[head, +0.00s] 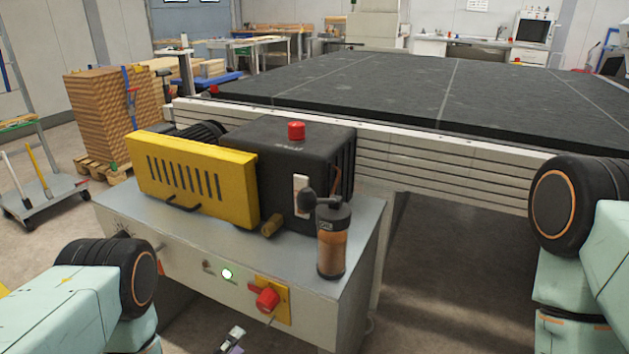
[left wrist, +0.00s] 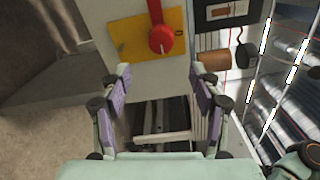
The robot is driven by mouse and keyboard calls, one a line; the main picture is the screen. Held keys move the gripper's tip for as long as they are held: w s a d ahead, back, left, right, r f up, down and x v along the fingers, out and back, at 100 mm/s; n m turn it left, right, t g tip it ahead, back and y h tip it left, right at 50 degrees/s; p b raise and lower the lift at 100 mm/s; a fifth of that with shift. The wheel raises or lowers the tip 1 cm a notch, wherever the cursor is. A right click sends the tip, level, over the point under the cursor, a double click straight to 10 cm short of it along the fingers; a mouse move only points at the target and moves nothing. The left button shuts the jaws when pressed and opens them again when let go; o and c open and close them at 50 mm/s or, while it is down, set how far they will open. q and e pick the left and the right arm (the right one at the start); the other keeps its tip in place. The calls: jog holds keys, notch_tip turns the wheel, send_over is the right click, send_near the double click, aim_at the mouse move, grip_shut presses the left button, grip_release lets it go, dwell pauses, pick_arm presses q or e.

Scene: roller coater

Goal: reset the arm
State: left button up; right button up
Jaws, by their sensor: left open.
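My left gripper (head: 232,340) shows only in small part at the bottom edge of the head view, below the machine's front panel. In the left wrist view the left gripper (left wrist: 160,82) is open, its two purple-padded fingers apart with nothing between them. A red rotary switch (head: 267,299) on a yellow plate (head: 284,291) is on the front of the machine. In the left wrist view the red switch (left wrist: 161,39) appears beyond the fingertips, apart from them. My right gripper is out of view; only links of that arm show at the right.
The grey machine cabinet (head: 340,290) carries a yellow guard (head: 190,180), a black housing with a red button (head: 296,131), and an oil bottle (head: 334,240). A large dark table (head: 440,90) stretches behind. A cart (head: 45,195) and stacked wood (head: 100,105) stand left.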

pick_arm(q)
jog(key=s+a+f+n+g+y, duration=0.1)
jog(key=s+f+n+g+y, duration=0.3)
jog(key=s+f+n+g, duration=0.7)
jog(key=s+a+n+g+y, duration=0.1)
jog(key=s+n+g, duration=0.4)
jog(key=s+n, duration=0.8)
jog(key=s+r+g+y, duration=0.1)
jog(key=s+r, duration=0.2)
jog(key=r, duration=0.3)
jog(key=shift+a, duration=0.3)
